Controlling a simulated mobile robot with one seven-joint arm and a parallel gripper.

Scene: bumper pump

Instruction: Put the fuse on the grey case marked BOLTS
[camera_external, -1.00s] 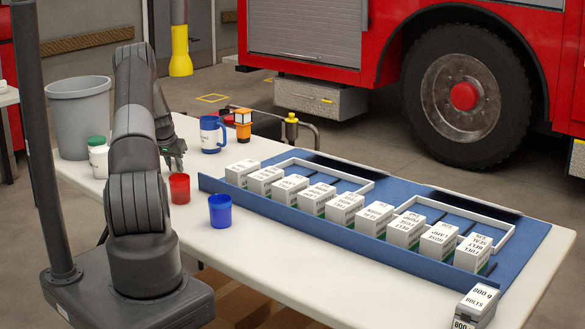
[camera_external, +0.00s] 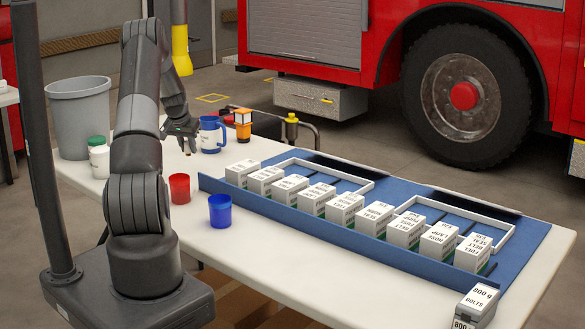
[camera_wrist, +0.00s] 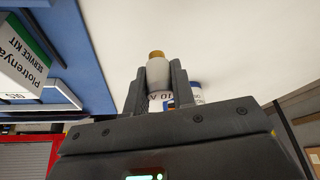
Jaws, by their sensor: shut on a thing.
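My gripper (camera_external: 186,148) is above the left part of the white table, near the blue mug (camera_external: 211,134). In the wrist view my gripper (camera_wrist: 157,85) is shut on the fuse (camera_wrist: 157,76), a pale cylinder with a brass-coloured end cap and dark "10 A" lettering. Its lower part is partly hidden by the gripper body. In the external view the fuse is too small to make out clearly. The grey case marked BOLTS (camera_external: 477,304), with a white label reading 800 g, stands at the table's front right corner, far from my gripper.
A blue tray (camera_external: 400,262) with a row of several white labelled boxes lies between my gripper and the case. A red cup (camera_external: 179,188), a blue cup (camera_external: 219,211), a white jar (camera_external: 98,160) and an orange-and-black item (camera_external: 243,126) stand nearby.

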